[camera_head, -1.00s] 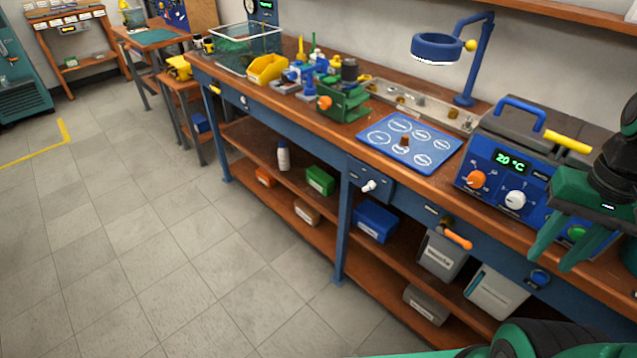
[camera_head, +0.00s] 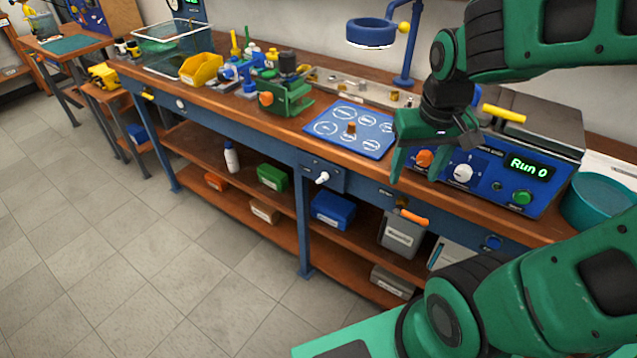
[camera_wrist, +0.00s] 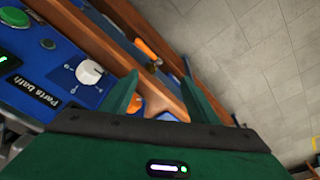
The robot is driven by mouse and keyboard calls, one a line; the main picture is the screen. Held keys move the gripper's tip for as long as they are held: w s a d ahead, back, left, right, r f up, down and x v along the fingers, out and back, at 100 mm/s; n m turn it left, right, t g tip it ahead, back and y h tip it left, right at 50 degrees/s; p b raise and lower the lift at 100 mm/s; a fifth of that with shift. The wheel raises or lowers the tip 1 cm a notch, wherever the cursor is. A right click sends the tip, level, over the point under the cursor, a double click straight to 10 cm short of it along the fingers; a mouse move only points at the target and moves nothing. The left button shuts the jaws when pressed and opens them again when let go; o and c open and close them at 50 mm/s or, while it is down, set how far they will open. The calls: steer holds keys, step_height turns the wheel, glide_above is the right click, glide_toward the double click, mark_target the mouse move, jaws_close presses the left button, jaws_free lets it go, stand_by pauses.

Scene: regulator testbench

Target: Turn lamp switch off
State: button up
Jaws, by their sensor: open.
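The lamp (camera_head: 371,33) is a blue ring on a blue post at the back of the bench, with a yellow knob (camera_head: 404,27) at its joint. A white edge shows under the ring; I cannot tell for sure whether it is lit. A white lever switch (camera_head: 322,178) sticks out of a blue plate on the bench front; its label is too small to read. My gripper (camera_head: 416,178) is open and empty, fingers pointing down, in front of the blue bath unit and right of the white lever, apart from it. Its fingers (camera_wrist: 158,78) also show in the wrist view.
The bath unit (camera_head: 490,187) has orange, white and green controls and a display reading "Run 0". A blue mat (camera_head: 375,145) and a green vise (camera_head: 287,98) lie to its left. An orange handle (camera_head: 413,216) juts from the bench front below my gripper. The floor in front is clear.

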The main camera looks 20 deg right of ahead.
steer(key=w+a+f+n, duration=0.1)
steer(key=w+a+n, duration=0.1)
steer(key=w+a, duration=0.25)
steer(key=t+h, duration=0.9)
steer(key=h, duration=0.5)
glide_toward(320, 181)
steer(key=x, duration=0.9)
steer(key=shift+w+f, duration=0.1)
steer(key=shift+f, duration=0.05)
steer(key=shift+n, duration=0.3)
steer(key=c, duration=1)
